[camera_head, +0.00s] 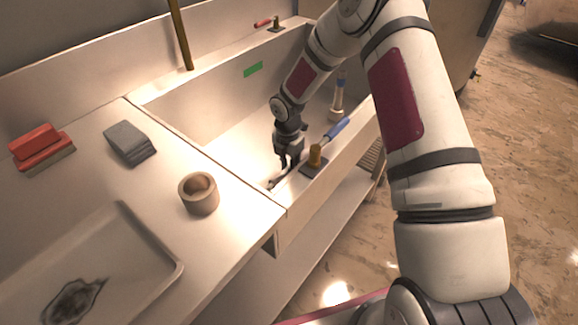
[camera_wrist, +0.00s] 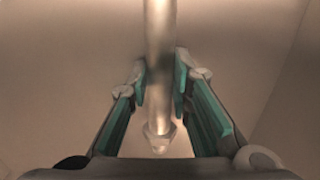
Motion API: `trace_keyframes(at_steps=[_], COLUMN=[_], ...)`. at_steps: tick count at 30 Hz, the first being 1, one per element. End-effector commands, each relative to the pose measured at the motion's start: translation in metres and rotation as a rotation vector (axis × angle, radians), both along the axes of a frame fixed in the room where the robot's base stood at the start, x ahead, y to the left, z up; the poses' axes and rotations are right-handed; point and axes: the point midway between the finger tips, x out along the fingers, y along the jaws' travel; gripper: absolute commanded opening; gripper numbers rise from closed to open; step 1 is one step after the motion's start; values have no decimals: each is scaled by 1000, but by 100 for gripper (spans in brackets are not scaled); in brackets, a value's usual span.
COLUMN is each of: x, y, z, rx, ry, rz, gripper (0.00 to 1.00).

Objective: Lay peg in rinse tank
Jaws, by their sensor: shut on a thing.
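The rinse tank (camera_head: 222,148) is a deep, pale, long basin with a green label on its back wall. My gripper (camera_head: 287,164) reaches down inside it, near its front wall. In the wrist view my gripper (camera_wrist: 160,88) is shut on the peg (camera_wrist: 159,40), a slim metal rod with a wider nut-like end. The rod runs lengthwise between the teal finger pads. In the head view the peg is mostly hidden by the gripper. I cannot tell whether the peg touches the tank floor.
A pale upright fitting (camera_head: 337,100) stands farther right.

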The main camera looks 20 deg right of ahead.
Motion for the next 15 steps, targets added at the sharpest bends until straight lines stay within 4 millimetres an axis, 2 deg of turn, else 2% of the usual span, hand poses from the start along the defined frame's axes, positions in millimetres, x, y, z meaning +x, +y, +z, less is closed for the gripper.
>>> trace_keyframes(at_steps=[1,3,15], x=[0,0,0], y=[0,0,0], z=[-1,-1,4], rx=[0,0,0], ry=[0,0,0], rz=[0,0,0], gripper=[24,39,39])
